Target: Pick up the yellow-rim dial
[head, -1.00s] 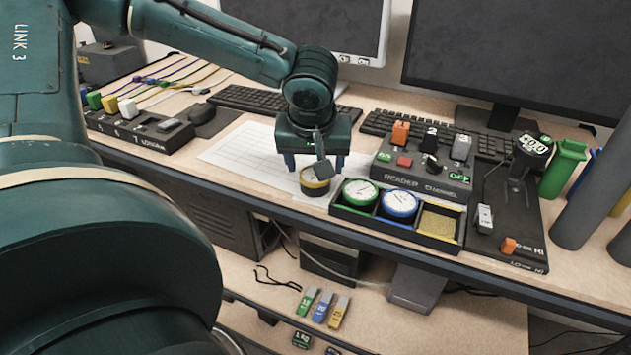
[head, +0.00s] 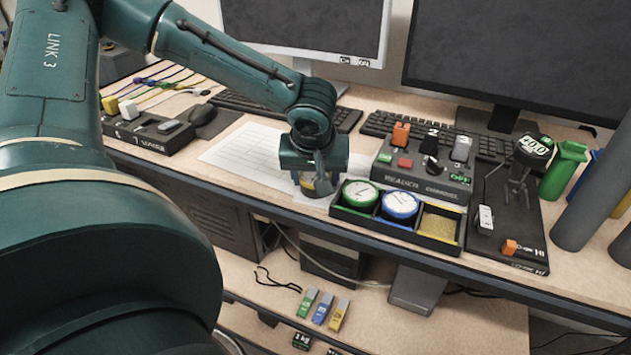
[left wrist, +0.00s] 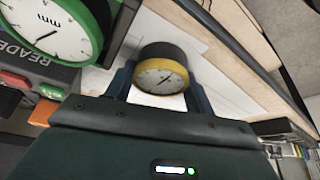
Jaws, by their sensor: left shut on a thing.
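The yellow-rim dial (head: 320,188) is a short dark cylinder with a yellow rim and a white face. It is at the front edge of the white paper, left of the dial tray, largely hidden by the gripper in the head view. My left gripper (head: 316,181) points down over it and is shut on it. In the left wrist view the dial (left wrist: 162,76) sits between the two fingers (left wrist: 160,86), its face towards the camera. I cannot tell whether it touches the table. My right gripper is not in view.
Right beside the gripper, a black tray (head: 396,227) holds a green-rim dial (head: 359,194) and a blue-rim dial (head: 400,205). Its yellow-edged right compartment (head: 439,224) holds no dial. Behind stands a reader box (head: 425,180). Paper (head: 243,150) lies clear to the left.

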